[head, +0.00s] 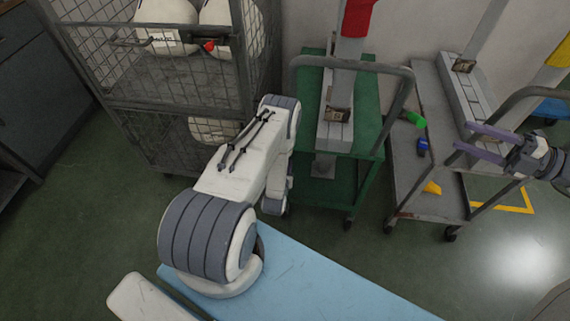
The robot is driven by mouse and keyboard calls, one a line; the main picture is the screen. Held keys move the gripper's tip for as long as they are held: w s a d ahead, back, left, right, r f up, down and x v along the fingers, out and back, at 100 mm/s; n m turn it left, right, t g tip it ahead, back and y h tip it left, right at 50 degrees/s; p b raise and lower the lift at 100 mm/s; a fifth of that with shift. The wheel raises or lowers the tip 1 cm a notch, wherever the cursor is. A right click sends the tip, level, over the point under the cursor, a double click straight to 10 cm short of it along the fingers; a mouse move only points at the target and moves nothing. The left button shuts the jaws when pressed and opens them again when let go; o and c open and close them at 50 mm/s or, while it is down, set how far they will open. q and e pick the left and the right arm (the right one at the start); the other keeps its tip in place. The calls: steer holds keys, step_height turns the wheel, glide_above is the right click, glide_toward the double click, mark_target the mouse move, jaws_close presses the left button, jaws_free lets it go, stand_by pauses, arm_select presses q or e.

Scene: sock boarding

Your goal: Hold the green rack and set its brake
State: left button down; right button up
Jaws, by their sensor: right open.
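The green rack (372,112) is a green wheeled cart in the middle of the head view, with a grey tubular handle (350,66) across its near side. A small green piece (414,119) sticks out at its right side; I cannot tell whether it is the brake. My right gripper (463,136) is open, with purple fingers pointing left. It is apart from the green rack, at the grey cart to its right, and looks empty. My left arm rises at the centre, partly in front of the green rack's left side; its gripper does not show.
A grey cart (405,183) stands right of the green rack, with blue (423,145) and yellow (432,188) pieces near its left side. A wire cage (150,85) with white sacks (165,25) stands at the left. Green floor is open in front of the carts.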

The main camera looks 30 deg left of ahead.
stand_by(0.9)
jaws_close()
steer(key=s+a+r+n+g+h, duration=0.1)
steer(key=a+r+n+g+h, duration=0.3)
steer(key=n, duration=0.7)
steer(key=s+a+n+t+h, duration=0.1)
steer(key=a+n+h, duration=0.3)
steer(key=n, duration=0.6)
step_height(320, 180, up, 13)
steer(key=w+n+t+h, duration=0.1)
steer(key=n+t+h, duration=0.1)
steer(key=n, duration=0.7)
steer(key=w+a+n+t+h, duration=0.1)
steer(key=n+t+h, duration=0.2)
steer(key=n, duration=0.7)
steer(key=shift+w+t+h, duration=0.3)
steer(key=shift+h, duration=0.6)
steer(key=shift+a+f, duration=0.1)
steer(key=shift+f, duration=0.05)
